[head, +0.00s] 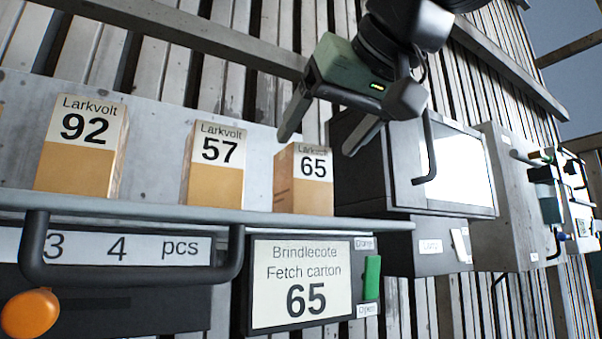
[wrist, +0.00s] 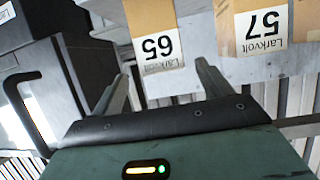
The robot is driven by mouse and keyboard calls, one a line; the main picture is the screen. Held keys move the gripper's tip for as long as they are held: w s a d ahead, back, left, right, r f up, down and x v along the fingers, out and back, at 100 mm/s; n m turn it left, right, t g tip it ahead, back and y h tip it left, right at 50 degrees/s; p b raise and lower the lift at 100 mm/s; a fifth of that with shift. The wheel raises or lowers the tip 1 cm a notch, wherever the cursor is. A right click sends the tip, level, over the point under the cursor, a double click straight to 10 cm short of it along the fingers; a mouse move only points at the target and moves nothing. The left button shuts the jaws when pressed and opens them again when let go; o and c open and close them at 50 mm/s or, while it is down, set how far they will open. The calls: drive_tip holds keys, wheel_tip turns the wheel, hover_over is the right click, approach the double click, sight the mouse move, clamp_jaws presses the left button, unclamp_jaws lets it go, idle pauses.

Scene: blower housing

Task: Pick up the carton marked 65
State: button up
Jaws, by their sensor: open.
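The carton marked 65 (head: 301,184) is a small brown box with a white label, at the right end of the shelf (head: 180,208) in the head view. In the wrist view the same carton (wrist: 155,30) shows upside down, beyond and between the fingers. My gripper (head: 315,145) is open and empty, above the carton in the head view, its two fingers pointing down either side of it in the picture. The fingers (wrist: 162,80) look apart from the carton in the wrist view. The carton's lower end is cut off there.
Cartons marked 57 (head: 212,165) and 92 (head: 83,150) stand to the left on the shelf. A dark cabinet (head: 375,165) with a handle is close on the right. Below the shelf are a sign (head: 300,285) reading "Fetch carton 65" and a dark handle bar (head: 130,277).

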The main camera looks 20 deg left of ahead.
sight(313, 146)
drive_tip(key=p+x, duration=0.3)
drive_tip(key=x, duration=0.2)
drive_tip(key=shift+a+f, duration=0.1)
drive_tip(key=shift+a, duration=0.15)
drive_tip(key=shift+w+a+f, duration=0.35)
drive_tip(key=shift+w, duration=0.05)
drive_tip(key=shift+r, duration=0.1)
drive_tip(key=c, duration=1.2)
